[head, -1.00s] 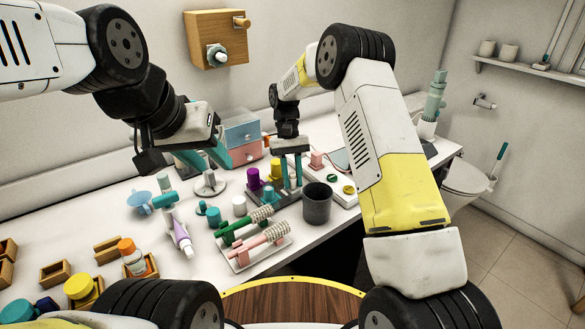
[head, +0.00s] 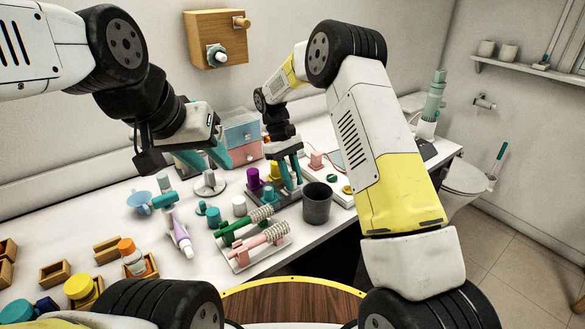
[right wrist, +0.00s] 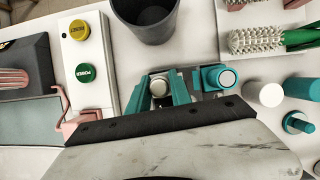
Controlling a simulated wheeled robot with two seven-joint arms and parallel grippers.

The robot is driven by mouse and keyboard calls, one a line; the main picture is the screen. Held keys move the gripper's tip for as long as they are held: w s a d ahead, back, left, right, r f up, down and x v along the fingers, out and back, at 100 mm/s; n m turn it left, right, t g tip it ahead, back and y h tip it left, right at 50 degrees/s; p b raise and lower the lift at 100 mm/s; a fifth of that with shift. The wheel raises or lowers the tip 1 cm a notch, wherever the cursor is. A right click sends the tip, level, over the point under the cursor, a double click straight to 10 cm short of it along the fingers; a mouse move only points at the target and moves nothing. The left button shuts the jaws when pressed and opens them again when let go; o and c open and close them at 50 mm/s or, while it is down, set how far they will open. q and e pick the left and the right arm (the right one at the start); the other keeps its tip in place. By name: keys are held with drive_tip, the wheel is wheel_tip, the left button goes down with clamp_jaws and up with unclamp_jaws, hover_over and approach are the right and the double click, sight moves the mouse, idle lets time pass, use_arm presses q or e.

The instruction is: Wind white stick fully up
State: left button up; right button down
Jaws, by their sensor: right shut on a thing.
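In the right wrist view, my right gripper (right wrist: 160,88) points down with its teal fingers on either side of a round, pale stick top, the white stick (right wrist: 159,84), and is shut on it. Its lower part is hidden. In the head view, my right gripper (head: 287,172) is at the dark stick holder (head: 286,200), where the fingers hide the white stick. Purple (head: 253,178), yellow (head: 274,170) and teal (head: 268,191) sticks stand close by. My left gripper (head: 207,157) is open, with fingers apart and nothing seen between them, above the back of the counter.
A dark cup (head: 317,204) stands just right of the holder. A rack with green and pink brushes (head: 262,238) lies in front. A white cylinder (head: 239,205) and teal pieces stand left. A button panel (right wrist: 88,55) is close to the right gripper.

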idle(0.4)
drive_tip(key=c, duration=1.1)
unclamp_jaws()
drive_tip(key=shift+c, duration=0.2)
drive_tip(key=v, duration=0.7)
drive_tip(key=shift+r, duration=0.35)
drive_tip(key=shift+w+a, duration=0.1)
